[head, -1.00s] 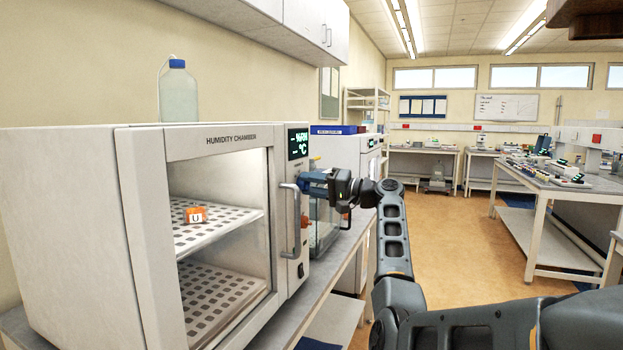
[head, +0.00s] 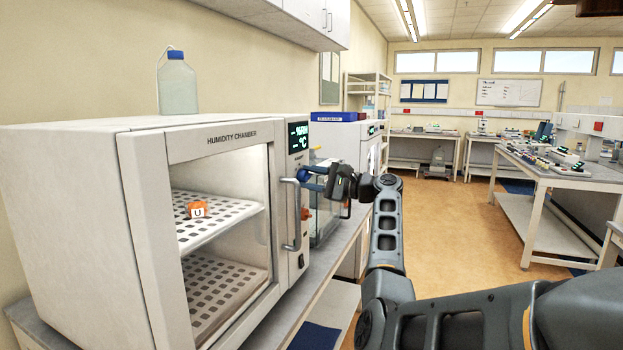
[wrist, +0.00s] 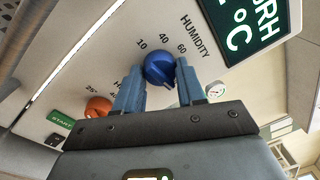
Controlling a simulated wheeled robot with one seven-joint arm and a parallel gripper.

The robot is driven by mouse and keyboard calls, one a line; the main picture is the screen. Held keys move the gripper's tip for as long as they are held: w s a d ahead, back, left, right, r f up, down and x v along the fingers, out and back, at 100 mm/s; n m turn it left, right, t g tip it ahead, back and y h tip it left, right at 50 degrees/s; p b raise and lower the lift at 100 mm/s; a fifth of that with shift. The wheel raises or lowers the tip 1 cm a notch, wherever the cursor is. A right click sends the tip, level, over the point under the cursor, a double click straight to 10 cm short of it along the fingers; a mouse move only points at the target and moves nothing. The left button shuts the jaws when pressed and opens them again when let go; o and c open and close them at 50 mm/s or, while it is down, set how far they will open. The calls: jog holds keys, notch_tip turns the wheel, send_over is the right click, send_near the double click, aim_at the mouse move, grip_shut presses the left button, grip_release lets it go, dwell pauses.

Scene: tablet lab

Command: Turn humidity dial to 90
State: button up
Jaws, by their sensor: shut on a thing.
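The humidity chamber (head: 232,141) stands at the left with its door shut. Its blue humidity dial (wrist: 160,68) shows in the wrist view, beside the HUMIDITY label and the printed marks 10, 40 and 60. Other marks and the dial's pointer cannot be made out. My gripper (wrist: 158,76) has its two blue fingers on either side of the dial, shut on it. In the head view my gripper (head: 312,178) is at the chamber's control panel, below the display (head: 298,138), and the dial is mostly hidden by it.
An orange dial (wrist: 98,107) and a green START button (wrist: 62,120) sit on the same panel. The door handle (head: 291,214) is just left of my gripper. An orange block marked U (head: 197,210) lies on the chamber's upper shelf. Open floor (head: 450,225) lies to the right.

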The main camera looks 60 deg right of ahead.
jog(key=shift+f+m, duration=0.1)
jog(key=shift+m, duration=0.6)
jog(key=o, duration=1)
jog(key=shift+o, duration=0.2)
jog(key=s+b, duration=0.2)
jog(key=s, duration=0.5)
jog(key=shift+s+d+f, duration=0.15)
jog(key=shift+s, duration=0.25)
jog(key=shift+f, duration=0.1)
